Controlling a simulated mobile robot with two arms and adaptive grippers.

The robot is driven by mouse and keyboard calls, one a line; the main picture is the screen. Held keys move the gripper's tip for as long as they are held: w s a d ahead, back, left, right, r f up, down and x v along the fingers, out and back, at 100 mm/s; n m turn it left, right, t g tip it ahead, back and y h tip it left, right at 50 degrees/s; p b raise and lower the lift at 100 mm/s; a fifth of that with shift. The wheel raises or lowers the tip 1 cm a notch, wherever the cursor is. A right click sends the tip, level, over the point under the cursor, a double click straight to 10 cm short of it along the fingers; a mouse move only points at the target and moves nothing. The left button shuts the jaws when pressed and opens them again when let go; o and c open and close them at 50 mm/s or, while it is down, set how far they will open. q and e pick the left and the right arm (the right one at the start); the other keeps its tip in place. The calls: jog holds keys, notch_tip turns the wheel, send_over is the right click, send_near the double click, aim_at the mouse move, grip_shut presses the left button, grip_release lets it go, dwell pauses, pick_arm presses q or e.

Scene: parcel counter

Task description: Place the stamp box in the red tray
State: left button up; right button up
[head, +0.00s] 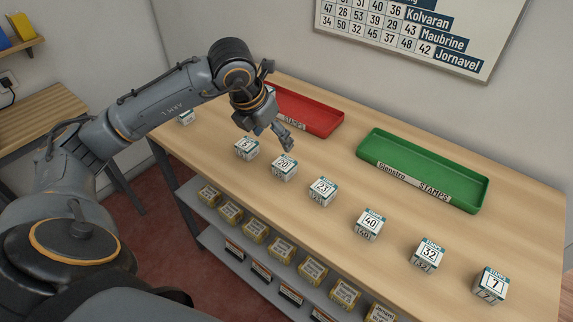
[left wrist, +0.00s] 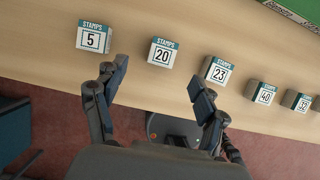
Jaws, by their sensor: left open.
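A row of small white stamp boxes with teal bands and numbers stands along the counter. Box 5 (head: 247,149), box 20 (head: 284,167) and box 23 (head: 322,191) are closest to my left gripper (head: 287,144). The gripper is open and empty above the counter, just behind box 20 in the head view. In the left wrist view, box 20 (left wrist: 162,53) lies beyond and between the open fingers (left wrist: 158,88), apart from them. The red tray (head: 310,112) is at the back of the counter, partly hidden by my left arm. My right gripper is not in view.
A green tray (head: 425,168) stands at the back right. Box 40 (head: 369,224), box 32 (head: 427,256) and box 7 (head: 490,286) continue the row; another box (head: 186,117) is at the far left. A shelf of yellow boxes (head: 254,229) lies below. The counter between row and trays is clear.

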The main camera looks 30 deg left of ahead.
aim_at(284, 163)
pick_arm(q)
jog(key=p+x, duration=0.1)
jog(key=x, duration=0.5)
jog(key=shift+w+d+f, duration=0.1)
jog(key=shift+f, duration=0.3)
jog(key=f, duration=0.1)
jog(key=f+p, duration=0.1)
jog(key=f, duration=0.2)
jog(key=shift+w+d+f+p, duration=0.35)
jog(key=shift+w+p, duration=0.05)
jog(key=shift+w+f, duration=0.15)
jog(key=shift+f, duration=0.2)
jog(key=shift+c, duration=0.4)
jog(key=c, duration=1.1)
jog(key=shift+c, duration=0.4)
jog(key=shift+r, duration=0.15)
